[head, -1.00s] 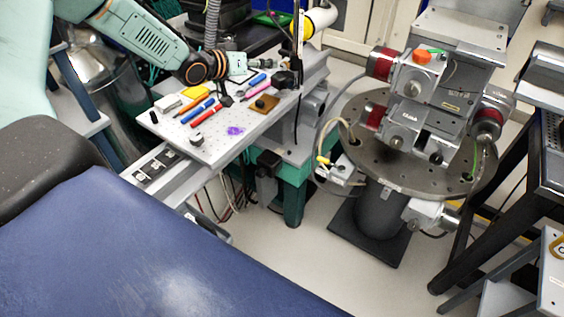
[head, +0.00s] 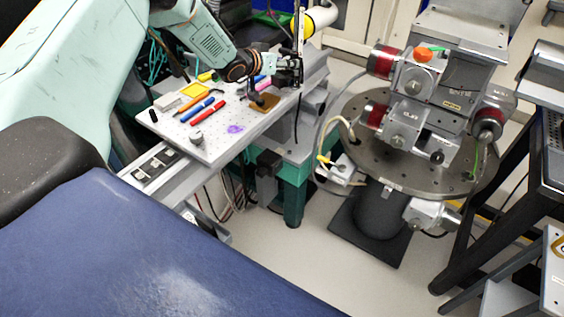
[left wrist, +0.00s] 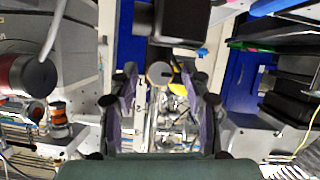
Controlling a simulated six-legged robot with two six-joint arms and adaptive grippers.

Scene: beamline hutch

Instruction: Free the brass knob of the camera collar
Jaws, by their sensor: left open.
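My left gripper (head: 284,66) reaches over the far right part of the white breadboard, at the slim upright post (head: 299,35). A small dark body on the post, likely the camera and collar, is mostly hidden by the gripper in the head view. In the left wrist view the left gripper (left wrist: 162,88) is open, its fingers spread on both sides. A black block (left wrist: 180,22) stands ahead, above the fingertips. A round pale-tan disc (left wrist: 160,72) shows between the fingers; it may be the brass knob, but I cannot be sure. No contact is visible. The right gripper is out of view.
A round stage (head: 370,150) with stacked motors stands to the right.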

